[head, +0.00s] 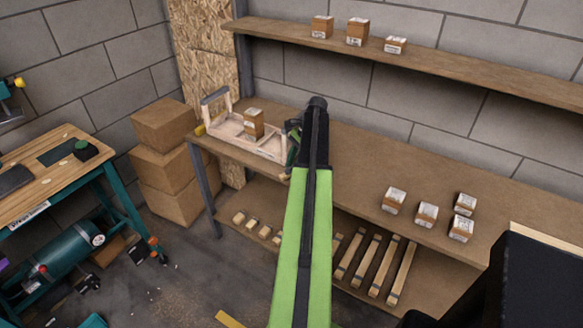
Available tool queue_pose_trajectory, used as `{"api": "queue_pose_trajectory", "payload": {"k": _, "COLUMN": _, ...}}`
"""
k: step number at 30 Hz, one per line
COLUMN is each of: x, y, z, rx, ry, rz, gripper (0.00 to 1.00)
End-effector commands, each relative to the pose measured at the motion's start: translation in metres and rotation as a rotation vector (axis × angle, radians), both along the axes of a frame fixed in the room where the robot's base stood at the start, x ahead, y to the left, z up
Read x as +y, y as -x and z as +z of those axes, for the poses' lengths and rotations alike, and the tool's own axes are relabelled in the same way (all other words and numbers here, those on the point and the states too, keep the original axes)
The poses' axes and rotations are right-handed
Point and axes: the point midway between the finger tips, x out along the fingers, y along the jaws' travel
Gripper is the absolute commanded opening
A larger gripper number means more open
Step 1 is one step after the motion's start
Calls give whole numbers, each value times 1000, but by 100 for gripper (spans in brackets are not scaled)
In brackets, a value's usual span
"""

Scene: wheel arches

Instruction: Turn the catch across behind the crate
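A pale wooden crate (262,148) with low sides stands on the brown shelf at its left end. A small brown box with a white label (254,123) sits in it. A grey bar (215,95) shows at the crate's far left end, and a small yellow piece (200,130) at its near left corner. I cannot tell which part, if any, is the catch. My gripper (290,160) is at the crate's right end, pointing down; my arm hides much of it. Whether its fingers are open or touch the crate is unclear.
Several small labelled boxes (427,213) stand on the shelf to the right, with bare surface between them and my arm. An upper shelf (440,62) runs above. Cartons (168,158) are stacked at left, beside a teal-legged workbench (45,180). Wooden strips (374,262) lie below.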

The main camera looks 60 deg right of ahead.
Motion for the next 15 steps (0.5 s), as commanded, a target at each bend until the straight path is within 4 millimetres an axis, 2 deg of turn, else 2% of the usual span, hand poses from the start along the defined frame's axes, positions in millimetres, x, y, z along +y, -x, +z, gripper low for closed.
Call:
{"api": "queue_pose_trajectory", "payload": {"k": 4, "x": -1, "y": 0, "z": 3, "rx": -1, "ry": 0, "rz": 0, "gripper": 35}}
{"api": "queue_pose_trajectory", "payload": {"k": 8, "x": -5, "y": 2, "z": 16, "rx": 0, "ry": 0, "rz": -1, "gripper": 35}}
{"api": "queue_pose_trajectory", "payload": {"k": 15, "x": -20, "y": 10, "z": 64, "rx": 0, "ry": 0, "rz": -2, "gripper": 35}}
